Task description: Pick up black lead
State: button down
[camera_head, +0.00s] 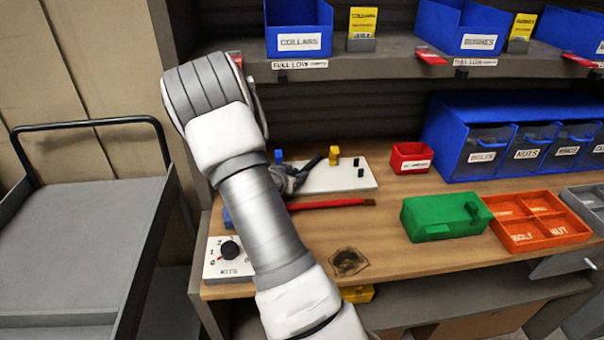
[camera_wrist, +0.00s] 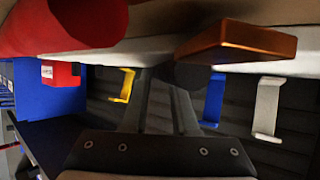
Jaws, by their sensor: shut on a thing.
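My gripper (camera_head: 292,180) is low over the left part of the workbench, at the left end of a white board (camera_head: 345,177), partly hidden by my arm. In the wrist view its jaws (camera_wrist: 165,75) are shut on a dark piece (camera_wrist: 203,77), which I take as the black lead; its outline is hard to make out. The head view shows a dark strip at the gripper, which I cannot tell from a finger. A yellow piece (camera_head: 334,155) and a blue piece (camera_head: 278,156) stand at the board, with small black blocks on its right end.
A red rod (camera_head: 330,204) lies in front of the board. A red bin (camera_head: 411,158), a green block (camera_head: 446,216) and an orange tray (camera_head: 541,220) stand to the right. A dial box (camera_head: 229,258) is at front left. The shelf (camera_head: 390,55) overhangs the back.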

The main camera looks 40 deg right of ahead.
notch_tip(320, 180, up, 10)
jog(key=p, duration=0.2)
dwell(0.4)
